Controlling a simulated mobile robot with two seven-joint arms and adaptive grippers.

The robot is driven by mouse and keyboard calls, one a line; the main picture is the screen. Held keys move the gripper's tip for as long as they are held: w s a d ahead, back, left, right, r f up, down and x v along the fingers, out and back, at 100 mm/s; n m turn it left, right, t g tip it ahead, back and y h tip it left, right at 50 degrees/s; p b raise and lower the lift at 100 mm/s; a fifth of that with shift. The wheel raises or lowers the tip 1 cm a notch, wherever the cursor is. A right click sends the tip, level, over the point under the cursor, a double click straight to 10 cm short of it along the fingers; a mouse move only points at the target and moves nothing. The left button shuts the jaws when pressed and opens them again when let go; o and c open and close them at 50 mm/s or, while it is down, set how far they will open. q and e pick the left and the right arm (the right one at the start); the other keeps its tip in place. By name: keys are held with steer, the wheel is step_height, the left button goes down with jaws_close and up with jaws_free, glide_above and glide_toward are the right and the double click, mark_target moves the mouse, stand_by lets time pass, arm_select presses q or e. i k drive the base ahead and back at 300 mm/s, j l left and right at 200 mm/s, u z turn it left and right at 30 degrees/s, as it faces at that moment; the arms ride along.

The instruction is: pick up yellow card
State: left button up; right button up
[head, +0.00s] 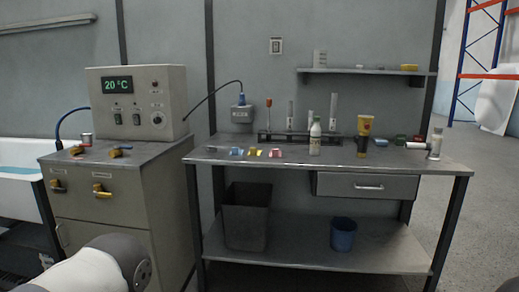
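A small yellow card (255,152) lies on the metal workbench (340,160), left of the middle of its top. A blue card (237,152) lies just left of it and a pink-red card (275,153) just right of it. The cards are small here, so their exact shape is hard to tell. Neither gripper shows. Only a white rounded part of my own body is in view at the bottom left, well short of the bench.
A white bottle (315,138) and a yellow-brown tube (364,135) stand right of the cards. A rack (300,138) with tall tubes stands behind. A grey cabinet (115,165) with a control box (138,102) is left of the bench. The bench's front edge before the cards is clear.

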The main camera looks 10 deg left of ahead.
mark_target(253, 151)
steer(key=i+j+z, duration=0.15)
steer(key=i+j, duration=0.4)
steer(key=i, duration=0.2)
steer(key=i+j+z, duration=0.15)
steer(key=i+j, duration=0.5)
steer(key=i, duration=0.1)
